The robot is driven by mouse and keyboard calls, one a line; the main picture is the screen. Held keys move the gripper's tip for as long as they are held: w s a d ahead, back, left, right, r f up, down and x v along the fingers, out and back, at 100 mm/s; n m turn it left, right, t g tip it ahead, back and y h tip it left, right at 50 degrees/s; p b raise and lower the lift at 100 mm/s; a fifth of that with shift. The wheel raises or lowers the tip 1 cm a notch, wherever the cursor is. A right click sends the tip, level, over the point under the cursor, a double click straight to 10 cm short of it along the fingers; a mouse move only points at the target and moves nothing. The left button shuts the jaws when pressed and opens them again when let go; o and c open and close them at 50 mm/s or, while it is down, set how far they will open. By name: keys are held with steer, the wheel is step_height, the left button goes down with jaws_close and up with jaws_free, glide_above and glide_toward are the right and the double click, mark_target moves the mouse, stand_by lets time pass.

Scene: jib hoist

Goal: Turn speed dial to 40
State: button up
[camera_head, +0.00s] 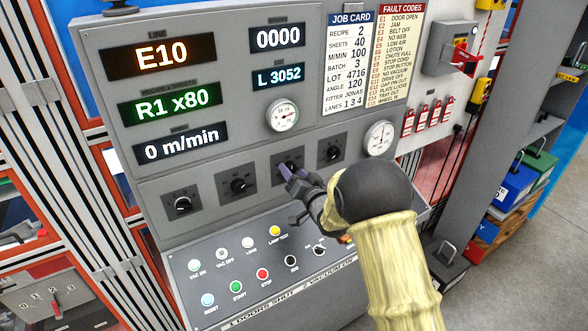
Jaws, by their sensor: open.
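A row of dark dials sits on the sloped grey panel: a far left dial (182,204), a second dial (239,186), a third dial (290,165) and a right dial (333,152). Their small labels are too blurred to read, so I cannot tell which is the speed dial. A display (181,144) reads 0 m/min.
Several push buttons, including a red stop button (262,274), fill the lower panel below my gripper. Round gauges (282,115) sit above the dials. A job card (347,65) lists M/MIN 100. Red tags (421,116) hang at the right.

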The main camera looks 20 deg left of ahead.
steer(key=shift+w+a, duration=0.15)
steer(key=c, duration=1)
